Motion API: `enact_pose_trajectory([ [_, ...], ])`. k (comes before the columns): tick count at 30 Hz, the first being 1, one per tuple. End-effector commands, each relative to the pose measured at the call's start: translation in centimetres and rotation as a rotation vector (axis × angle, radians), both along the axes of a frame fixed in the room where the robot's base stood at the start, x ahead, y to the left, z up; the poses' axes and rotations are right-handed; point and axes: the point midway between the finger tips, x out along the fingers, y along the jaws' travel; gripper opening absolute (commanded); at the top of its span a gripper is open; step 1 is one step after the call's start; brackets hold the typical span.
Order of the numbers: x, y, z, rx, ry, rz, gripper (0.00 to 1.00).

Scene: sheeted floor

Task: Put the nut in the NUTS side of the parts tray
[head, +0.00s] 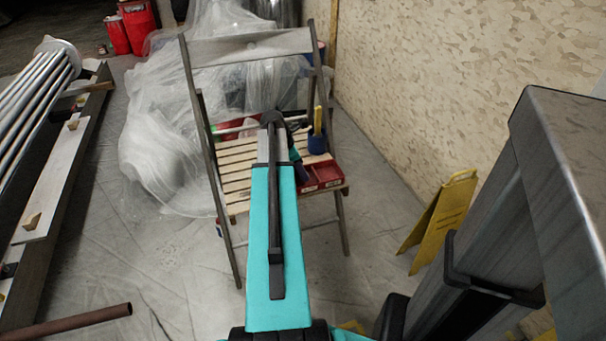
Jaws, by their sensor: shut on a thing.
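The red parts tray (331,173) lies on the right front part of the slatted seat of a folding chair. It has more than one compartment, but I cannot read any label. My gripper (301,173) is small in the head view, pointing down at the tray's left end, partly behind my teal arm link. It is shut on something. The nut cannot be made out; it is too small or hidden at the fingertips. I cannot tell the gripper's exact height over the tray.
The chair's slatted seat (236,172) is partly covered by my arm. A blue pot (317,144) with a yellow-handled brush stands behind the tray. A yellow floor sign (441,215) stands right, by the wall. Plastic sheeting (165,150) is heaped behind the chair. A brown pipe (75,322) lies front left.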

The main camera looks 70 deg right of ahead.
Motion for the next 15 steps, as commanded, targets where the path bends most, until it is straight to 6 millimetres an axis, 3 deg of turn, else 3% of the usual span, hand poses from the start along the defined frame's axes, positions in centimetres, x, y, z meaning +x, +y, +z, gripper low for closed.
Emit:
enact_pose_trajectory([
  [5,0.0,0.0,-1.8,0.0,0.0,-0.001,0.0],
  [15,0.0,0.0,-1.9,0.0,0.0,-0.001,0.0],
])
